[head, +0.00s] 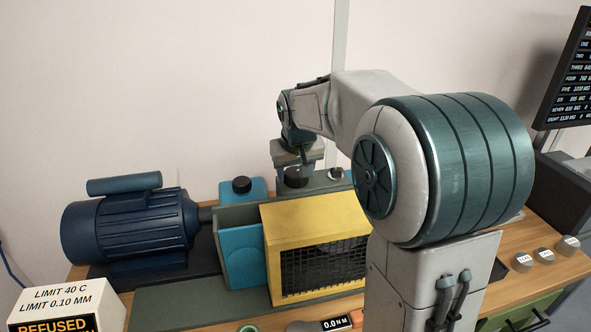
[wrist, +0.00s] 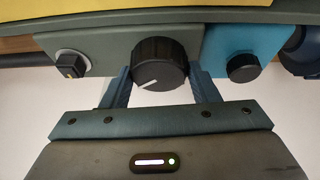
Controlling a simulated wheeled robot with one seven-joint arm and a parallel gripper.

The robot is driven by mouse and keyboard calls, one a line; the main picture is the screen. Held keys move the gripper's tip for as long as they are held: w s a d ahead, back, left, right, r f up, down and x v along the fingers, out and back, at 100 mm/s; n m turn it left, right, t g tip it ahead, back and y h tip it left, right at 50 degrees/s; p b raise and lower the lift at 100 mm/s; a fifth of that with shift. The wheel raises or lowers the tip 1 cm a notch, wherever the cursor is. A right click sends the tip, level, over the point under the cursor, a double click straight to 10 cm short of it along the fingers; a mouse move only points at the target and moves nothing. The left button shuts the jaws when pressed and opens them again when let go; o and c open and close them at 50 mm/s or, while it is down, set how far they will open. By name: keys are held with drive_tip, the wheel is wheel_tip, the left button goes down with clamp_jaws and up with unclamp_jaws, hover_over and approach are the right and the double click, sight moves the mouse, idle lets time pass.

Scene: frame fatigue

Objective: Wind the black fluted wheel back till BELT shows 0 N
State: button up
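The black fluted wheel (wrist: 160,62) sits on a grey-green panel in the wrist view, its white pointer line slanting toward the lower left. My gripper (wrist: 160,80) has one blue finger on each side of the wheel, and I see no clear gap, so it looks shut on it. In the head view my gripper (head: 294,163) points down over the black fluted wheel (head: 294,179), at the back of the machine. No BELT reading can be made out in either view.
A smaller black knob (wrist: 243,68) on a blue block and a square black knob (wrist: 71,64) flank the wheel. A yellow guard (head: 300,222) with mesh and a blue motor (head: 130,228) stand in front and left.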

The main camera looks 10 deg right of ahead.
drive_tip(key=shift+d+n+y+b, duration=0.15)
drive_tip(key=shift+n+y, duration=0.3)
drive_tip(key=shift+n, duration=0.65)
drive_tip(key=shift+a+n+y+b, duration=0.15)
drive_tip(key=shift+n+y, duration=0.3)
drive_tip(key=shift+n, duration=0.65)
drive_tip(key=o, duration=1)
drive_tip(key=b+v, duration=0.1)
drive_tip(key=v, duration=1.3)
drive_tip(key=shift+w, duration=0.15)
